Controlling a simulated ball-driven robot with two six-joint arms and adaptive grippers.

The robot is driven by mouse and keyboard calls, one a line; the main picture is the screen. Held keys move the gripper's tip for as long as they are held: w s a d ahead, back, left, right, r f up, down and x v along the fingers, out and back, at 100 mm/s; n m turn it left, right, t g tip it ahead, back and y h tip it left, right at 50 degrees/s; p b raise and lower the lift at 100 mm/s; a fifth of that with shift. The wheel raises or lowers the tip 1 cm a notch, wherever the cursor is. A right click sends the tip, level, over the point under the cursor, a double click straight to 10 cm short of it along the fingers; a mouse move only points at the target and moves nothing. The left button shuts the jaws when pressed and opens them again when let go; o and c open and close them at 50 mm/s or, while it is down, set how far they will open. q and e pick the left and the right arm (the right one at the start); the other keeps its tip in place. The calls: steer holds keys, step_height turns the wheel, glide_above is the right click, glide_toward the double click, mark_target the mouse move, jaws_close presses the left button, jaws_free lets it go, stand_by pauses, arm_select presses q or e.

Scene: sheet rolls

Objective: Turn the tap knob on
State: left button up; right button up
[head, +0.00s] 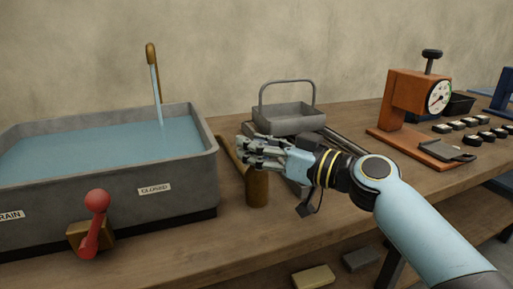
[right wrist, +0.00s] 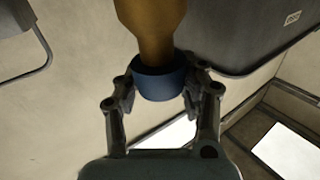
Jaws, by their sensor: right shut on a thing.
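A grey basin (head: 170,165) full of water stands at the left. A thin brass spout (head: 152,58) rises behind it, and a stream of water (head: 158,95) runs from it into the basin. A brass tap post (head: 257,188) stands at the basin's right. In the right wrist view the tap body (right wrist: 152,25) carries a blue tap knob (right wrist: 160,82). My right gripper (head: 262,152) is shut on this knob, with a finger on each side in the right wrist view (right wrist: 160,95). In the head view the fingers hide the knob. My left gripper is not in view.
A red lever (head: 97,202) is on the basin's front, between labels DRAIN and CLOSED. A grey handled tray (head: 284,118) sits behind my right gripper. An orange press with a dial (head: 405,92) and several small dark-and-white pieces stand at the right. The bench front is clear.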

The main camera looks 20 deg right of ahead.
steer(key=o, duration=1.3)
steer(key=shift+c, duration=0.2)
steer(key=shift+s+d, duration=0.1)
steer(key=v, duration=1.1)
steer(key=shift+s+d, duration=0.25)
steer(key=shift+s, duration=0.1)
steer(key=shift+a, duration=0.1)
